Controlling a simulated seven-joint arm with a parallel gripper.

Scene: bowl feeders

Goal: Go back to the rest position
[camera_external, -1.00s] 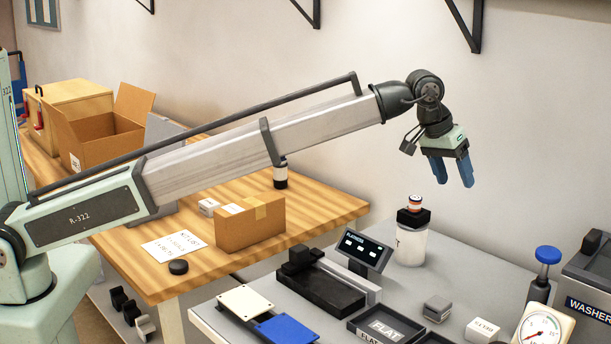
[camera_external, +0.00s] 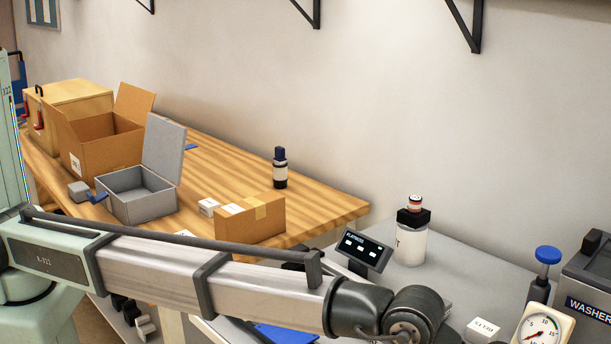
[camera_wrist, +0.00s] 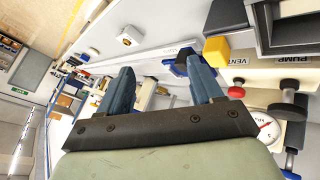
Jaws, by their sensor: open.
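My gripper (camera_wrist: 160,85) shows in the wrist view with its two blue fingers apart and nothing between them. In the external view my gripper is out of sight; my arm runs low across the picture and its wrist end is cut off at the bottom edge.
A wooden table holds an open grey box (camera_external: 137,195), a cardboard box (camera_external: 250,219) and a dark bottle (camera_external: 280,168). A small display (camera_external: 363,250), a white bottle (camera_external: 411,243) and a gauge (camera_external: 541,330) stand on the grey bench.

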